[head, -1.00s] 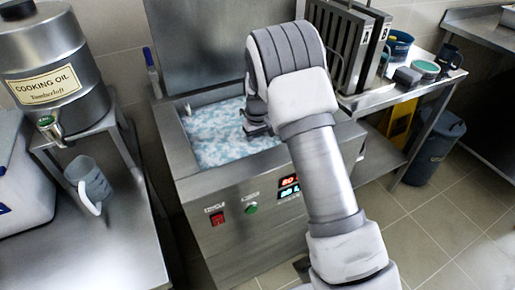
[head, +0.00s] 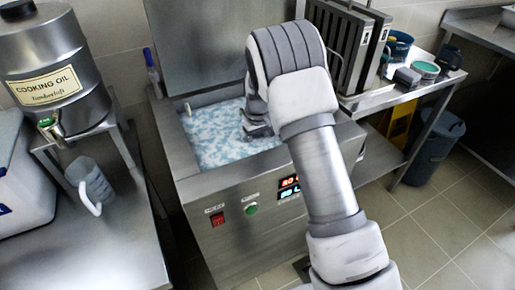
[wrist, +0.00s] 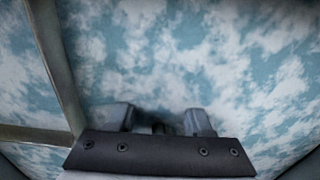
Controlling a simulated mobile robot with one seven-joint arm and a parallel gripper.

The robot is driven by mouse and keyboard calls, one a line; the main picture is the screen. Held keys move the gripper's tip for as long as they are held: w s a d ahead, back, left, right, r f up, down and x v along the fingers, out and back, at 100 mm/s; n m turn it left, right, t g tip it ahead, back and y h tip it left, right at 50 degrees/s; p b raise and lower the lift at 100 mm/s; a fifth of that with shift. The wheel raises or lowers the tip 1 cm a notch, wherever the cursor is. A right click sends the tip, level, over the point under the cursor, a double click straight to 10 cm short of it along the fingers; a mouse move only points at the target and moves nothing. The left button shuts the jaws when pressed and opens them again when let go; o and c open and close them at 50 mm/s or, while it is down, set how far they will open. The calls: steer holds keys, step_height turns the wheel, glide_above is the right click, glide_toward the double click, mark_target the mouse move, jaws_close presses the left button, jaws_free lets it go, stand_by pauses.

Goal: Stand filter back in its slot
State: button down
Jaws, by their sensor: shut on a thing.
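My gripper (head: 257,131) reaches down into the steel tank (head: 205,178) of blue-white foamy liquid, near its right side. In the wrist view its two grey fingers (wrist: 160,122) stand apart, with a small dark part between them at the liquid. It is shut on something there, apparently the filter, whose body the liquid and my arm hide. A thin metal frame bar (wrist: 55,65) runs along the left of the wrist view; I cannot tell whether it belongs to the filter. A rack (head: 340,48) with upright metal panels stands right of the tank, partly behind my arm.
A steel side table (head: 385,100) by the rack holds a blue tub (head: 398,45), a grey block (head: 407,78) and a green-topped tin (head: 426,70). A cooking oil drum (head: 52,65) and a jug (head: 90,182) stand at left. A raised steel panel (head: 200,45) backs the tank.

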steer(key=shift+r+p, duration=3.7)
steer(key=shift+r, duration=2.3)
step_height(320, 180, up, 12)
steer(key=p, duration=0.8)
step_height(320, 180, up, 12)
steer(key=p, duration=0.8)
steer(key=shift+r+p, duration=0.45)
steer(key=shift+p, duration=0.15)
